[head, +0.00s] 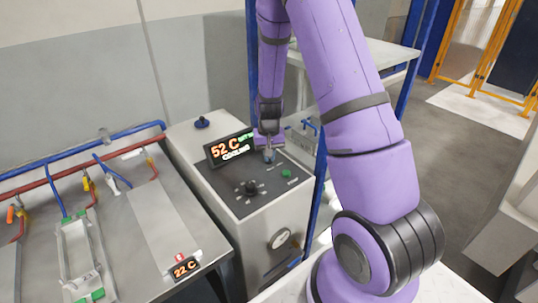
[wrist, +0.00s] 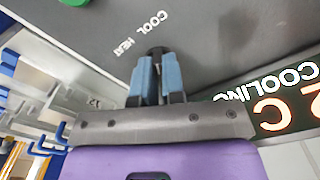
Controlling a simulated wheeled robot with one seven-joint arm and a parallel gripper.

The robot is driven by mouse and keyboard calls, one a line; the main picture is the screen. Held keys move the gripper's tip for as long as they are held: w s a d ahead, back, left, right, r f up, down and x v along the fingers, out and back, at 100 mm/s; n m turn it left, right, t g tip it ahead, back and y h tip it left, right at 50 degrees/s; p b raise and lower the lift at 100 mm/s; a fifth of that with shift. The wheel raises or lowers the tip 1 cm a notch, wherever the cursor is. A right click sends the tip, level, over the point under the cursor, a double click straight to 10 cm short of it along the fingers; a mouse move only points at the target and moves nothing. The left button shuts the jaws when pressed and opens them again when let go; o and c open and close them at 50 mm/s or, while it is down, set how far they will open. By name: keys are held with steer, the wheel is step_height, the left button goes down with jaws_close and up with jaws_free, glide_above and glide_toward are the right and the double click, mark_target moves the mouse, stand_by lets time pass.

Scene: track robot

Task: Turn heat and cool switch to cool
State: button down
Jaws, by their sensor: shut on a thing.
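The heat and cool switch (wrist: 158,49) is a small dark knob on the dark control panel (head: 232,193). In the wrist view, the labels COOL and HEAT are printed on the panel beside it. My gripper (wrist: 157,75) points at the panel, its two blue fingers closed around the switch. In the head view, my gripper (head: 268,156) is at the panel's far right part. The fingers hide most of the switch, so I cannot tell its exact angle. The display (head: 230,149) reads 52 C with COOLING; part of it also shows in the wrist view (wrist: 285,105).
A bench with pipes and a 22 C display (head: 185,268) is at left. Blue posts stand close behind my arm.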

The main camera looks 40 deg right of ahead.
steer(key=shift+m, duration=0.6)
steer(key=c, duration=1.2)
jaws_free()
step_height(320, 180, up, 11)
steer(key=shift+f, duration=0.1)
